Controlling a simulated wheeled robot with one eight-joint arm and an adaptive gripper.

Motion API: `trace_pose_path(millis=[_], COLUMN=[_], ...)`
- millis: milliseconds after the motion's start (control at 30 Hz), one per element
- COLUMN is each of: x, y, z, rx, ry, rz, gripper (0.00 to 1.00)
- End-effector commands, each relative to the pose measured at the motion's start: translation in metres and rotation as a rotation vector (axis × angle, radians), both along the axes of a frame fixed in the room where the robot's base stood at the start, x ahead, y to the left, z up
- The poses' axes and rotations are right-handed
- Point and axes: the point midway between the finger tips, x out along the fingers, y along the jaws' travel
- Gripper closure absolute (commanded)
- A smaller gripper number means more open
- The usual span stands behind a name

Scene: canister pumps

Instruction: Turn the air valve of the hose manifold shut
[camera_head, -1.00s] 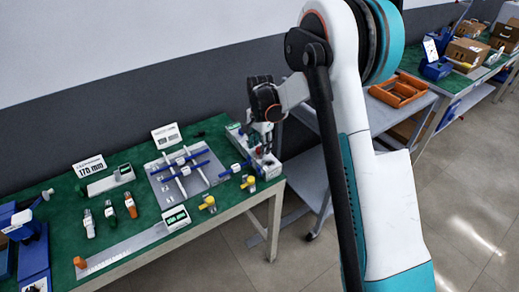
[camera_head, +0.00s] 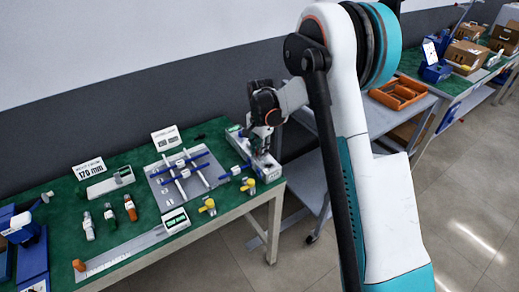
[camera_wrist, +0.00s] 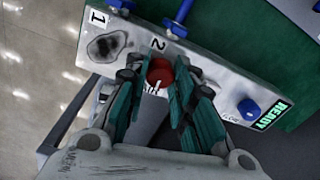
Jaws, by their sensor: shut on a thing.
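The hose manifold, a pale metal block (camera_wrist: 222,84), stands at the right end of the green bench; it also shows in the head view (camera_head: 237,139). In the wrist view, a round red knob (camera_wrist: 160,69) sits on its face below the label "2". My gripper (camera_wrist: 161,82) has its teal fingers on both sides of this knob, shut on it. I cannot read any label naming it the air valve. Blue handles (camera_wrist: 180,17) stand along the upper edge, and a blue knob (camera_wrist: 248,109) marked "FLOW" is near a green "READY" display (camera_wrist: 272,114). In the head view, my gripper (camera_head: 261,140) hides part of the manifold.
Left of the manifold, a grey plate (camera_head: 203,189) carries blue and white bars. Yellow-handled valves (camera_head: 208,206) stand near the bench's front edge. An orange tray (camera_head: 399,94) lies on a cart behind my arm. A dark smudged patch (camera_wrist: 106,46) marks the manifold beside label "1".

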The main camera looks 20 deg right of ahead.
Motion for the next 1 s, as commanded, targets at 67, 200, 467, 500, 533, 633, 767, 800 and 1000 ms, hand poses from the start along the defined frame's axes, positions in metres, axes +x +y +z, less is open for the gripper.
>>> trace_pose_path(millis=[67,200,467,500,533,633,767,800,1000], x=[0.0002,0.0002,0.0004,0.0005,0.0005,0.0006,0.0007,0.0007,0.0009], y=[0.0001,0.0,-0.0001,-0.0002,-0.0002,-0.0002,-0.0003,-0.0003,-0.0004], z=[0.0001,0.0001,0.0001,0.0001,0.0001,0.0001,0.0001,0.0001,0.0002], rx=[0.0,0.001,0.001,0.001,0.0,0.0,0.0,0.001,0.001], ry=[0.0,-0.001,-0.001,-0.001,-0.001,-0.001,-0.001,-0.001,-0.001], rz=[0.033,0.12,0.353,0.391,0.42,0.515,0.639,0.676,0.866], gripper=[1.0,1.0,1.0,1.0,1.0,1.0,1.0,1.0,1.0])
